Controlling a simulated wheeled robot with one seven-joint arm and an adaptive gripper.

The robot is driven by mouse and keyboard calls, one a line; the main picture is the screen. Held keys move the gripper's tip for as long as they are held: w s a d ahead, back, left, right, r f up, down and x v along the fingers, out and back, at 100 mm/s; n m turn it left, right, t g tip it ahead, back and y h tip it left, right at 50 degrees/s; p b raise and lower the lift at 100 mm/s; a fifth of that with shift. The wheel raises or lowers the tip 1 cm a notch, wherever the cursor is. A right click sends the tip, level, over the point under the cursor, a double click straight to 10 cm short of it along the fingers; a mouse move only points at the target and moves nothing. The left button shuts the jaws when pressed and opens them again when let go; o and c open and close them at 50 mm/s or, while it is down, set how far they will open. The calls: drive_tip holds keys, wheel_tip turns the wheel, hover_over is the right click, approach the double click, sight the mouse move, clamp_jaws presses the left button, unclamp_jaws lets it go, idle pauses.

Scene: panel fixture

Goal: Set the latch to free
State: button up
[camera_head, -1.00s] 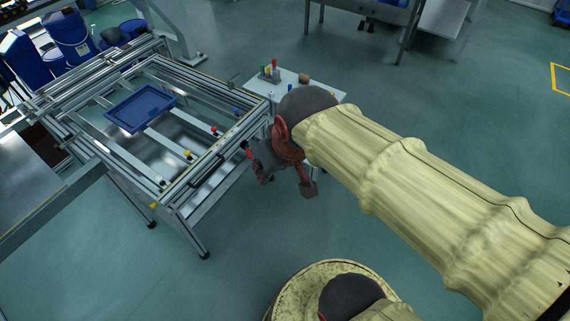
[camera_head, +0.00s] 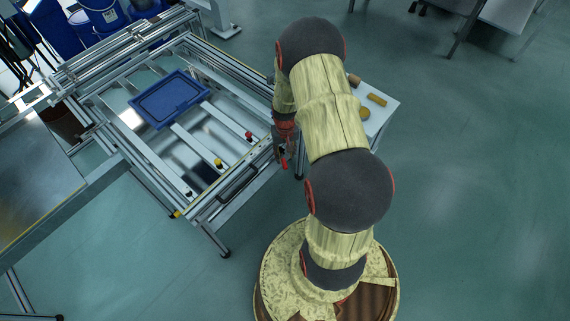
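The panel fixture is a metal frame (camera_head: 205,212) at the left of the head view, with a dark handle (camera_head: 238,183) on its near rail. My gripper (camera_head: 284,152) is at the right end of that rail, pointing down, and is partly covered by my arm. A small red piece (camera_head: 284,163) shows at its tip. It looks like a latch lever, but I cannot tell whether the gripper touches it or which way it is set. The fingers are too small and dark to tell open from shut.
A blue tray (camera_head: 170,99) lies inside the frame. A yellow knob (camera_head: 218,162) and a red knob (camera_head: 249,135) sit on the crossbars. A small white table (camera_head: 388,104) with wooden pieces stands behind my arm. The floor to the right is clear.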

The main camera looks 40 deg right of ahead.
sight(285, 166)
wheel_tip(285, 166, down, 8)
drive_tip(key=b, duration=0.2)
drive_tip(key=shift+b, duration=0.35)
drive_tip(key=shift+s+r, duration=0.1)
drive_tip(key=c, duration=0.7)
clamp_jaws()
